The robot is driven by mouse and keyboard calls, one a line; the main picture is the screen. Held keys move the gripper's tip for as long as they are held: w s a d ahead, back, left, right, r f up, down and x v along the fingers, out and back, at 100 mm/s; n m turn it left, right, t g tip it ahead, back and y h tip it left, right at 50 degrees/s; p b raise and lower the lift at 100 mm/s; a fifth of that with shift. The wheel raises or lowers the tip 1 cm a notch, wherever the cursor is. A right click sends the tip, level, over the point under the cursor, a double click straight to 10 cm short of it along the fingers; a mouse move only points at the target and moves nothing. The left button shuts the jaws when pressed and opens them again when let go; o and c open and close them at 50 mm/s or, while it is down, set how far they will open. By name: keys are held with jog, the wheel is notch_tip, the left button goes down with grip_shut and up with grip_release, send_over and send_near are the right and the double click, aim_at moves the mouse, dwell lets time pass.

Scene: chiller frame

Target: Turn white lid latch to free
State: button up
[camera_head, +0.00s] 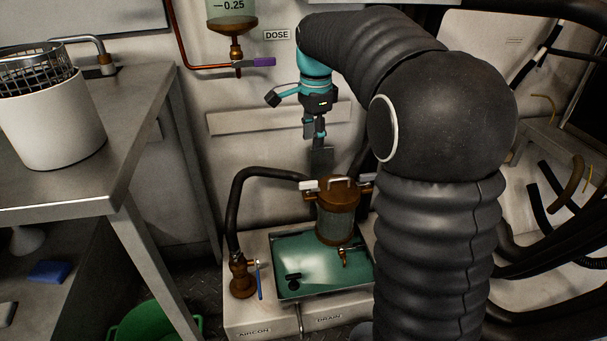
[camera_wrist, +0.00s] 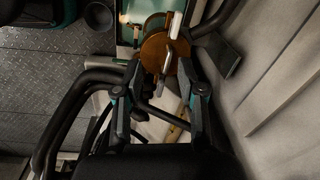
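The brown canister (camera_head: 338,215) with a clear body stands upright on the green tray. Its brown lid (camera_wrist: 154,52) carries a pale metal handle (camera_head: 338,181). A white latch (camera_head: 308,185) sticks out at the lid's left side in the head view; a white bar that appears to be the same latch shows at the lid's edge in the wrist view (camera_wrist: 175,25). My gripper (camera_head: 319,158) points down above and slightly behind the lid. In the wrist view my gripper (camera_wrist: 160,72) has its fingers spread apart with nothing held. Whether the fingertips touch the lid cannot be told.
The green tray (camera_head: 290,290) rests on a white base. A black hose (camera_head: 238,200) curves in from the left to the canister. A brown valve with a blue handle (camera_head: 260,283) stands at the left. A steel table (camera_head: 140,110) bounds the left side. The wall is close behind my gripper.

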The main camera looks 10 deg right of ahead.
aim_at(308, 182)
jog(key=w+f+m+b, duration=0.1)
jog(key=f, duration=0.4)
jog(key=w+f, duration=0.2)
jog(key=f, duration=0.4)
jog(key=w+f+m+b, duration=0.1)
jog(key=f, duration=0.4)
jog(key=shift+w+f+m+g+b, duration=0.25)
jog(key=shift+f+m+g+b, duration=0.05)
jog(key=shift+f+g+b, duration=0.1)
grip_shut()
